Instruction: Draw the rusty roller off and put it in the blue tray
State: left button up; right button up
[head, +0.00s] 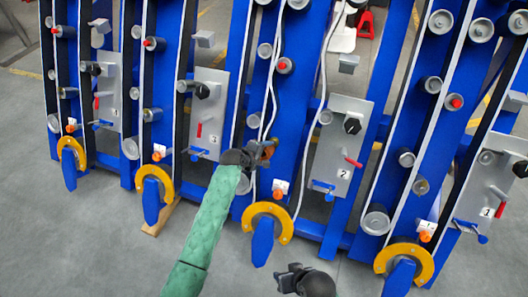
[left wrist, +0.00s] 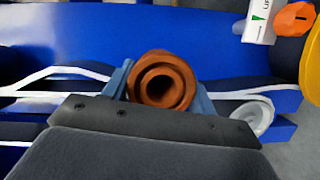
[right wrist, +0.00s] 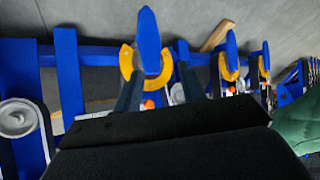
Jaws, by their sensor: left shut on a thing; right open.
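The rusty roller (left wrist: 160,80) is a brown-orange cylinder with a hollow end facing the camera in the left wrist view. My left gripper (head: 262,150) is shut on it, one blue-grey finger on each side. In the head view the rusty roller (head: 269,151) is partly hidden by the gripper, in front of a blue upright with a white belt. I cannot tell whether it is still on its spindle. My right gripper (head: 288,279) is open and empty, low in front of the frame; its fingers also show in the right wrist view (right wrist: 165,92). I see no blue tray.
Blue uprights carry grey rollers (head: 377,220), white belts and yellow hooks (head: 268,222) at their feet. Grey panels (head: 338,148) with red levers and black knobs stand between them. A wooden block (head: 161,214) lies under the frame. The grey floor in front is clear.

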pick_arm(q)
jog(key=shift+s+f, duration=0.2)
jog(key=shift+s, duration=0.1)
jog(key=shift+s+a+r+p, duration=0.1)
jog(key=shift+r+p, duration=0.1)
jog(key=shift+p, duration=0.15)
jog(key=shift+s+r, duration=0.1)
jog(key=shift+r, duration=0.05)
jog(key=shift+s+a+r+p, duration=0.1)
jog(key=shift+r+p, duration=0.15)
jog(key=shift+p, duration=0.2)
jog(key=shift+s, duration=0.1)
jog(key=shift+s+a+r+p, duration=0.1)
jog(key=shift+s+r+p, duration=0.1)
jog(key=shift+p, duration=0.15)
jog(key=shift+s+r+p, duration=0.1)
jog(key=shift+s+p, duration=0.1)
jog(key=shift+p, duration=0.1)
jog(key=shift+s+a+r+p, duration=0.15)
jog(key=shift+s+p, duration=0.1)
jog(key=shift+p, duration=0.05)
jog(key=shift+s, duration=0.1)
pick_arm(e)
jog(key=s+d+r+g, duration=0.1)
jog(key=s+d+r, duration=0.1)
jog(key=r, duration=0.8)
jog(key=shift+s+d+g+h, duration=0.3)
jog(key=shift+s+d+h, duration=0.1)
jog(key=shift+d, duration=0.3)
jog(key=shift+w, duration=0.3)
